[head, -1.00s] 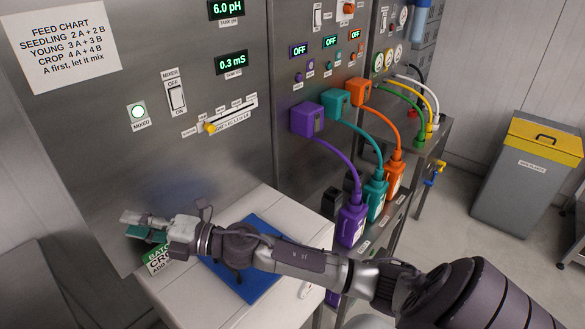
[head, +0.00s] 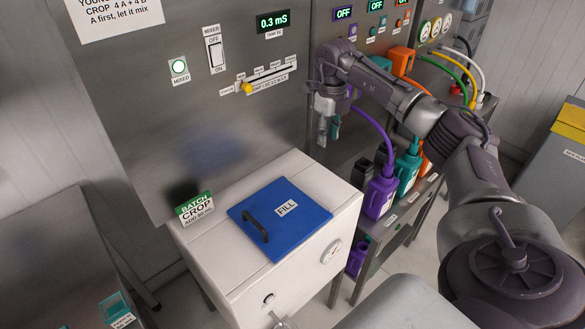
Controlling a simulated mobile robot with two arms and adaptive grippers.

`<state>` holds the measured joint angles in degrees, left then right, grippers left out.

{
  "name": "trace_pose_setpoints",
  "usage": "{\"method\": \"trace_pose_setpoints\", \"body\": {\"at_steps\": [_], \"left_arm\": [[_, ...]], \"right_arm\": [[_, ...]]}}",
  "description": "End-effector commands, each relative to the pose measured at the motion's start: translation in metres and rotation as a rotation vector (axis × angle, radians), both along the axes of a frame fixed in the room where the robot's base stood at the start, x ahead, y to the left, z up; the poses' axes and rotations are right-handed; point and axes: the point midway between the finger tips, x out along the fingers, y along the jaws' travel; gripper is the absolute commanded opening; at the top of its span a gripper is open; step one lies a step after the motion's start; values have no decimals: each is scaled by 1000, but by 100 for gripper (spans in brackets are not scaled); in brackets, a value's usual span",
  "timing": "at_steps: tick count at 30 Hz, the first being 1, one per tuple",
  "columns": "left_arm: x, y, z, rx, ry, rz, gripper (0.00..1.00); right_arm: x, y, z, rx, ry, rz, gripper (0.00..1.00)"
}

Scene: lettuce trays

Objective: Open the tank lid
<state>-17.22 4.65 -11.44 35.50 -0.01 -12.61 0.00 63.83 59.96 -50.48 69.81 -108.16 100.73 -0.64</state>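The tank lid is a flat blue panel (head: 290,232) labelled FILL, lying closed on top of the white tank (head: 315,185). Its dark bar handle (head: 257,226) stands up near the lid's left edge. My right gripper (head: 328,138) points down behind and above the tank's far right corner, in front of the steel panel. Its fingers look apart, with nothing between them, and it is clear of the lid and handle. My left gripper is not in view.
A green and white BATCH CROP card (head: 195,208) stands at the tank's back left corner. Purple (head: 379,194) and teal (head: 407,172) bottles with hoses stand right of the tank. A steel bench (head: 60,240) is at left. The space above the lid is clear.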

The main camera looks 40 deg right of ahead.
Motion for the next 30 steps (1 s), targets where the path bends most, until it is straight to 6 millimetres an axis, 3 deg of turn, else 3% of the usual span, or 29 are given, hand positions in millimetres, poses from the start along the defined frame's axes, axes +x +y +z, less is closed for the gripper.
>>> {"method": "trace_pose_setpoints", "body": {"at_steps": [5, 12, 17, 23, 30], "left_arm": [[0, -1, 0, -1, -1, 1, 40], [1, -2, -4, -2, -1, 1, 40], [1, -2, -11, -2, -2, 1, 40], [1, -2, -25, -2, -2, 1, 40], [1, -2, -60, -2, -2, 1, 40]], "right_arm": [[-1, 20, 5, 2, -2, 6, 35], [-6, 85, 10, 3, -4, 12, 35], [-10, 133, -1, 5, -2, 11, 35], [-15, 186, -31, 5, -2, 11, 35], [-18, 233, -88, 4, -1, 7, 35]]}}
